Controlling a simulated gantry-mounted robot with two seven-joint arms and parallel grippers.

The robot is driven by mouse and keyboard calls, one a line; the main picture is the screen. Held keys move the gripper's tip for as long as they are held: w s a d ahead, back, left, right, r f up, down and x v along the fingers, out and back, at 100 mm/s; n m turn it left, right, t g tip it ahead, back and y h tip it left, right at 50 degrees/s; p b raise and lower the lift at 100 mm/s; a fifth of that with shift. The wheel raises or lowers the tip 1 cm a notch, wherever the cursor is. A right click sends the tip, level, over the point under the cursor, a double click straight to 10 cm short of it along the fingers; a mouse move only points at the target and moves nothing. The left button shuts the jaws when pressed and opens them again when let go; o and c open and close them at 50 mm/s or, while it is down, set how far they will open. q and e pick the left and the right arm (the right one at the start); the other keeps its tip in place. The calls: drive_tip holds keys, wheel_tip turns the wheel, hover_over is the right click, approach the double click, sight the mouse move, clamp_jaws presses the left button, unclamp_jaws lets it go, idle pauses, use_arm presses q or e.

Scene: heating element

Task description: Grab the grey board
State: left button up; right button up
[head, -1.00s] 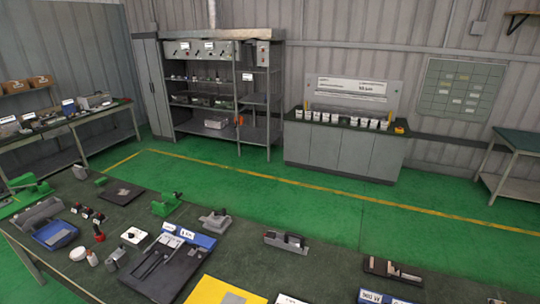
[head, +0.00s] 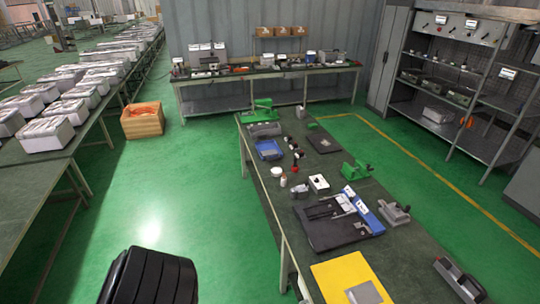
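A flat grey board (head: 364,293) lies on a yellow mat (head: 338,274) at the near end of the dark green worktable (head: 290,225); the frame's lower edge is close to it. Another small greyish plate (head: 323,143) lies on a dark mat further back. I cannot tell for certain which one is the task's board. Neither of my grippers is in view.
A dark fixture with a blue strip (head: 335,222) and green clamps (head: 357,170) share the worktable. A black ribbed shape (head: 150,278), unclear, fills the lower left. A wooden crate (head: 142,121) stands on open green floor (head: 180,200). Benches stand left and behind.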

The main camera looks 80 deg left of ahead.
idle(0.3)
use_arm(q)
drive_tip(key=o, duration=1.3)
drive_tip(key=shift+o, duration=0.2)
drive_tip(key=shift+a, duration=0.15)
